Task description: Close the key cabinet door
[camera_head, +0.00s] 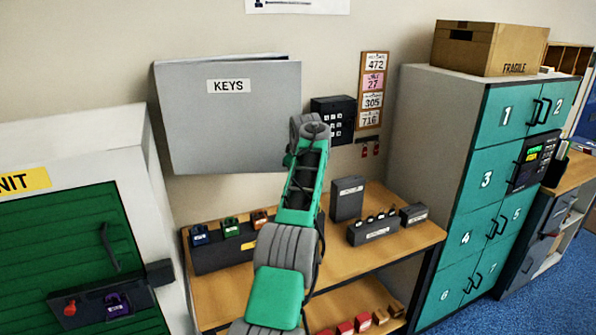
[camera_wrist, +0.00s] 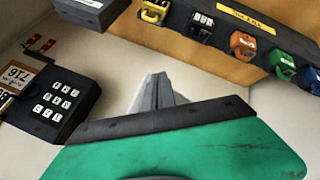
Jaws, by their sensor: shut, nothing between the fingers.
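The grey key cabinet (camera_head: 230,125) with a "KEYS" label hangs on the wall left of centre in the head view. Its front panel looks nearly flush with the body. A thin strip of its top shows behind the panel, and I cannot tell whether a small gap is left. My gripper (camera_wrist: 157,92) is shut and empty in the wrist view, with pale wall around its fingers. In the head view my arm rises right of the cabinet and covers its lower right corner; the fingertips are hidden there. The cabinet is not seen in the wrist view.
A black keypad (camera_head: 333,118) and a tag board (camera_head: 373,90) are on the wall to the right. A wooden bench (camera_head: 390,252) below carries a padlock rack (camera_head: 215,258) and small dark boxes. Teal lockers (camera_head: 482,215) stand right, a green-doored unit (camera_head: 60,235) left.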

